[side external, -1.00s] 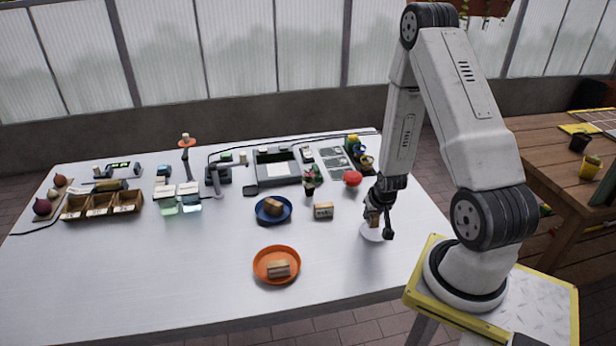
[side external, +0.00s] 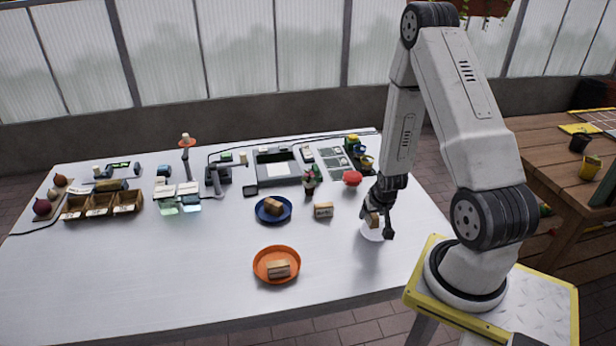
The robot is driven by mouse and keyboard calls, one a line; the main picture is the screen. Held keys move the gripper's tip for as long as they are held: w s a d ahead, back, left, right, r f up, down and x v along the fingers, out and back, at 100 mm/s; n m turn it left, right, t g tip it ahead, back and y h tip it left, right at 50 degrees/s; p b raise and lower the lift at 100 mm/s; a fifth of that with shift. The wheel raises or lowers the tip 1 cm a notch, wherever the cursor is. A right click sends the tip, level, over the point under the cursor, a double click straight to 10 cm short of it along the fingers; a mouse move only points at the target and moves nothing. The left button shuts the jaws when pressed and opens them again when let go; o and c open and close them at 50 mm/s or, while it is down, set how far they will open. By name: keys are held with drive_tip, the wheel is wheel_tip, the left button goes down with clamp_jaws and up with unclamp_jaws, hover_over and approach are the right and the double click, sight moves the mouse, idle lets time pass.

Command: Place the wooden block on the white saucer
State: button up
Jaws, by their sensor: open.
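A wooden block (side external: 374,221) stands on the white saucer (side external: 371,235) near the right side of the table. My gripper (side external: 376,222) is low over the saucer with its jaws open, one finger on each side of the block. The fingers hide part of the block and part of the saucer, so I cannot tell whether a finger still touches the block.
A blue plate (side external: 260,217) and an orange plate (side external: 262,280) each hold a brown block. A pale labelled block (side external: 323,210) stands left of the saucer. A red object (side external: 352,178) lies behind it. The front left of the table is clear.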

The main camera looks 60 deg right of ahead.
drive_tip(key=v, duration=0.7)
drive_tip(key=shift+r, duration=0.2)
idle(0.4)
idle(0.4)
drive_tip(key=w+a+r+n+y, duration=0.1)
drive_tip(key=a+r+n, duration=0.3)
drive_tip(key=a, duration=0.7)
drive_tip(key=w+a+r+n+y, duration=0.2)
drive_tip(key=w+a+r+n, duration=0.2)
drive_tip(key=a+r, duration=0.3)
drive_tip(key=a+n, duration=0.1)
drive_tip(key=a, duration=0.4)
drive_tip(key=shift+r+g, duration=0.3)
